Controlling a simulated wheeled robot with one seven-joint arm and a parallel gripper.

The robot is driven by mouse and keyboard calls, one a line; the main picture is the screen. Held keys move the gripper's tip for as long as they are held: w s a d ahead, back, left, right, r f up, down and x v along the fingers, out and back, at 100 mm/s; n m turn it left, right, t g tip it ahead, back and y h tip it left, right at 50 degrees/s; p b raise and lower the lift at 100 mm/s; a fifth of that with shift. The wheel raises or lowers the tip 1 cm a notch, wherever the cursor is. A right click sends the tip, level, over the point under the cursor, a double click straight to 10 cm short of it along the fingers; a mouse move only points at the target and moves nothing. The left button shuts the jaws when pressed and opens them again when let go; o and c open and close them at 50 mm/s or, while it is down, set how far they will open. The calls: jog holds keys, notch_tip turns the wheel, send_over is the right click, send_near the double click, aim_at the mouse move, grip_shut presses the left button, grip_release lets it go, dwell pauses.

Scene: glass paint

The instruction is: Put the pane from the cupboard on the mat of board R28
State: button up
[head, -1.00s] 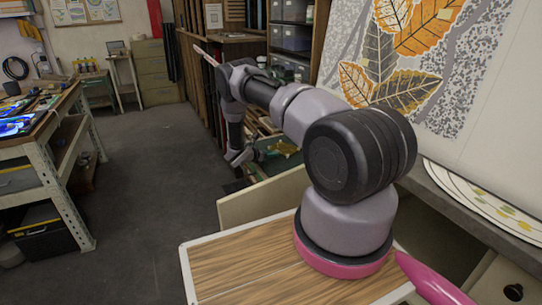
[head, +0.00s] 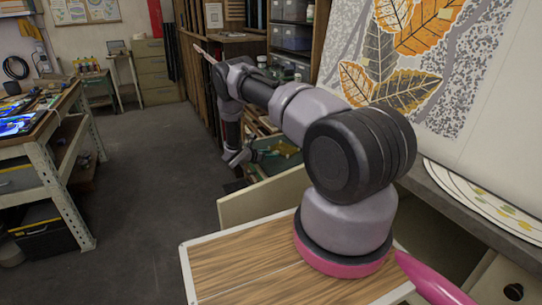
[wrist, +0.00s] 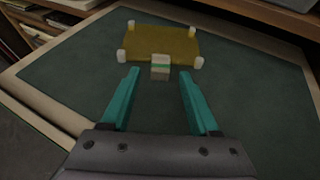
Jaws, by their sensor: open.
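An amber, see-through pane (wrist: 165,40) lies level on the dark green lining of a shallow wooden drawer (wrist: 262,95), with white posts at its corners. In the head view my gripper (head: 238,158) is over the drawer's left part. I cannot make out board R28 or its mat.
A workbench (head: 45,130) with glossy blue work on top stands at the left. Bare grey floor (head: 145,190) lies between it and the shelving. A large leaf-patterned panel (head: 400,60) leans at the right, above pale round sheets (head: 480,195).

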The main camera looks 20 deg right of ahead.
jog(key=v, duration=1)
jog(key=shift+s+a+r, duration=0.1)
jog(key=shift+s+a, duration=0.1)
jog(key=s+r+m+g+y, duration=0.15)
jog(key=s+r+m, duration=0.3)
jog(key=r, duration=0.65)
jog(key=s+r+m+g+y, duration=0.15)
jog(key=s+r+m, duration=0.3)
jog(key=r, duration=0.55)
jog(key=s+r+m+g+y, duration=0.1)
jog(key=s+r+m+y, duration=0.15)
jog(key=r+m, duration=0.6)
jog(key=s+a+r+m+t+y, duration=0.2)
jog(key=s+a+r+m+y, duration=0.1)
jog(key=s+r, duration=0.4)
jog(key=s+a+r+m+t+y, duration=0.2)
jog(key=s+r, duration=0.5)
jog(key=s, duration=0.5)
jog(key=s+a+r+m+t+y, duration=0.1)
jog(key=s+a+r+m+y, duration=0.2)
jog(key=s+r, duration=0.4)
jog(key=s+a+m, duration=0.1)
jog(key=s+a, duration=0.1)
jog(key=shift+s+a+r+t+y, duration=0.2)
jog(key=shift+s+r+t+y, duration=0.1)
jog(key=shift+r+t+y, duration=0.1)
jog(key=shift+m, duration=0.25)
